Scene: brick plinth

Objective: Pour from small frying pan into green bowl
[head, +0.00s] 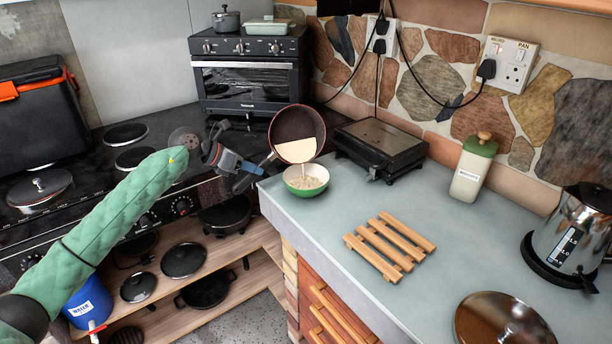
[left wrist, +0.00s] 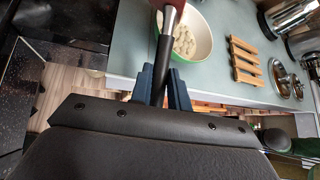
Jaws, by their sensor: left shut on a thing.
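The small frying pan (head: 311,122) is tilted steeply over the green bowl, with pale cream contents at its lower side. The green bowl (head: 307,191) stands upright on the counter's near left part and holds pale, lumpy contents; it also shows in the left wrist view (left wrist: 207,42). My left gripper (head: 247,174) is shut on the pan's handle, left of the bowl. In the left wrist view the dark handle (left wrist: 163,65) runs between the blue fingers (left wrist: 163,85). Most of the pan is outside that view. My right gripper is not in view.
A wooden trivet (head: 390,246) lies right of the bowl. A black grill (head: 378,146) stands behind it. A lidded bottle (head: 473,168), a kettle (head: 574,235) and a round lid (head: 505,322) are farther right. The oven (head: 250,72) stands behind the pan.

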